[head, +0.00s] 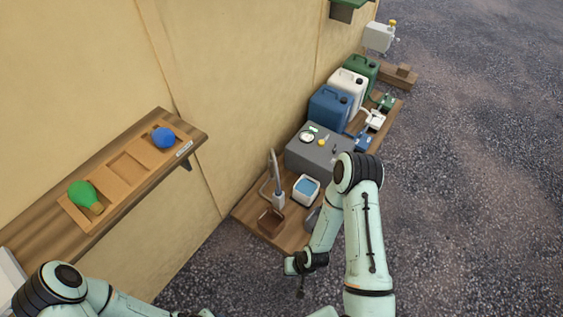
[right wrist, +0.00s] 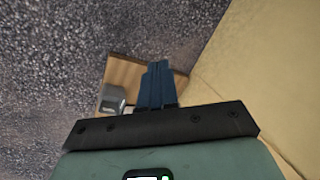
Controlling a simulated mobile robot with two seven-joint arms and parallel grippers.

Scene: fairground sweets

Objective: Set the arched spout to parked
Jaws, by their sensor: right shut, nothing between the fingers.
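The arched spout (head: 276,174) is a grey curved pipe near the front left end of a wooden board, close to the wall. A brown square basin (head: 270,222) sits in front of its base. Which way the outlet points is too small to tell. My right gripper (head: 300,290) is low in front of the board, apart from the spout. In the right wrist view its dark blue fingers (right wrist: 157,84) are shut with nothing between them. My left arm enters at the lower left; its gripper is outside the picture.
A tub of blue liquid (head: 306,190) and a grey box with a gauge (head: 318,150) stand on the wooden board (head: 245,208). Blue (head: 329,107), white and green canisters stand behind. A wall shelf (head: 175,160) holds green and blue bulb shapes. Open gravel lies right.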

